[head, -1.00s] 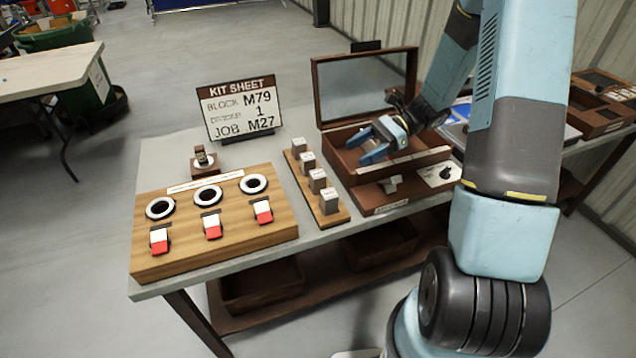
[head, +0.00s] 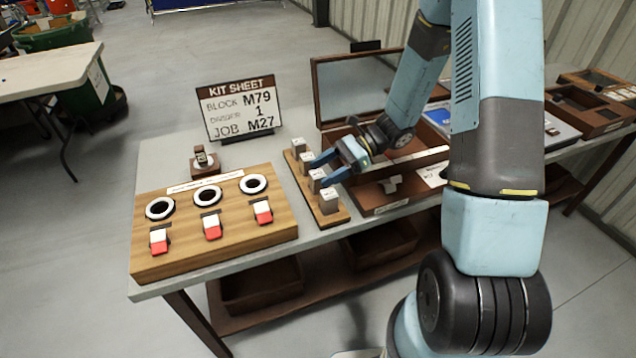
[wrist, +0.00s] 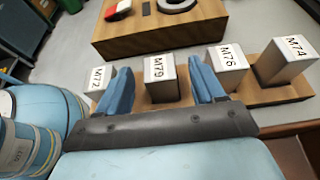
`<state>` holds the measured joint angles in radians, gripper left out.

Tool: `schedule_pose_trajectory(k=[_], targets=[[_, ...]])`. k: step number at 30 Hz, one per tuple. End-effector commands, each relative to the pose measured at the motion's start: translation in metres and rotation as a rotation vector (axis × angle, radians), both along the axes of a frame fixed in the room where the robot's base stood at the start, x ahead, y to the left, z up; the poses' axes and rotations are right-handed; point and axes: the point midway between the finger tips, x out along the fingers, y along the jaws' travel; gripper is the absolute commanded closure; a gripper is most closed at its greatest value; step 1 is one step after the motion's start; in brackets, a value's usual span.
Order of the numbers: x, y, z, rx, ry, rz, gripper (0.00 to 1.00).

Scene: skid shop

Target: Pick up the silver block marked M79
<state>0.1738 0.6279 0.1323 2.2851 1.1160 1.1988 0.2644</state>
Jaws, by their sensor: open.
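The silver block M79 (wrist: 161,88) stands upright on a wooden strip, its label readable in the wrist view. In the head view it is the second block from the near end (head: 316,176), partly covered by a finger. My gripper (wrist: 160,66) is open, with one blue finger on each side of M79 in the wrist view and nothing held. In the head view my gripper (head: 315,169) is at the block row, reaching in from the right. I cannot tell how far down the fingers are beside the block.
Silver blocks M72 (wrist: 98,76), M76 (wrist: 228,66) and M74 (wrist: 287,62) share the strip, close to the fingers. A wooden switch panel (head: 215,240) lies to the left. An open wooden case (head: 408,190) is to the right. The kit sheet sign (head: 240,108) stands behind.

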Motion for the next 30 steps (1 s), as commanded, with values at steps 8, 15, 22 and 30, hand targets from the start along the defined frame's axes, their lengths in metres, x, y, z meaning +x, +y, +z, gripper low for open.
schedule_pose_trajectory(k=[8, 15, 22, 30], targets=[[-0.0002, 0.0015, -0.0006, -0.001, -0.002, -0.001, 0.37], [-0.0002, 0.0015, -0.0004, -0.001, -0.001, 0.000, 0.60], [-0.0002, 0.0015, -0.0004, -0.001, -0.001, 0.000, 0.82], [-0.0002, 0.0017, -0.0002, 0.000, -0.002, 0.001, 1.00]])
